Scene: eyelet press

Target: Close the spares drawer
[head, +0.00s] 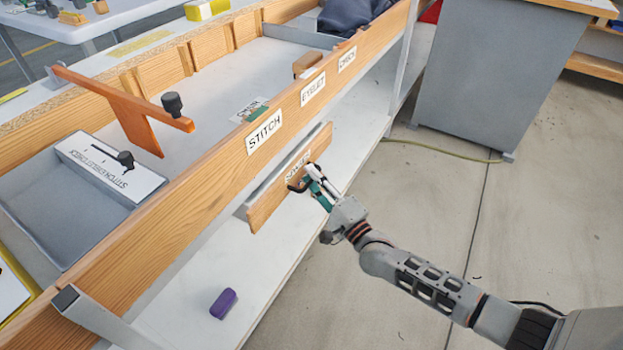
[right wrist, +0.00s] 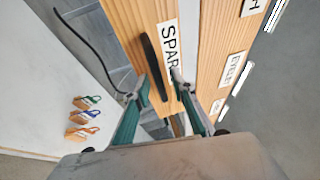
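The spares drawer (head: 268,203) sits under the bench's wooden front rail, below the STITCH label. Its wooden front stands out from the bench, with a grey strip of drawer body showing behind it. In the right wrist view its front (right wrist: 137,28) carries a label partly reading SPAR and a dark bar handle (right wrist: 152,62). My right gripper (head: 308,184) is at the drawer front, covering part of the label. In the right wrist view its fingers (right wrist: 157,88) are apart, one on each side of the handle's lower end. Contact is unclear. My left gripper is out of view.
A purple block (head: 223,303) lies on the white lower shelf (head: 180,310). A grey cabinet (head: 487,75) stands at the back right, with a yellow-green cable on the floor before it. The floor around my right arm is clear. An orange wooden piece (head: 122,97) rises above the bench.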

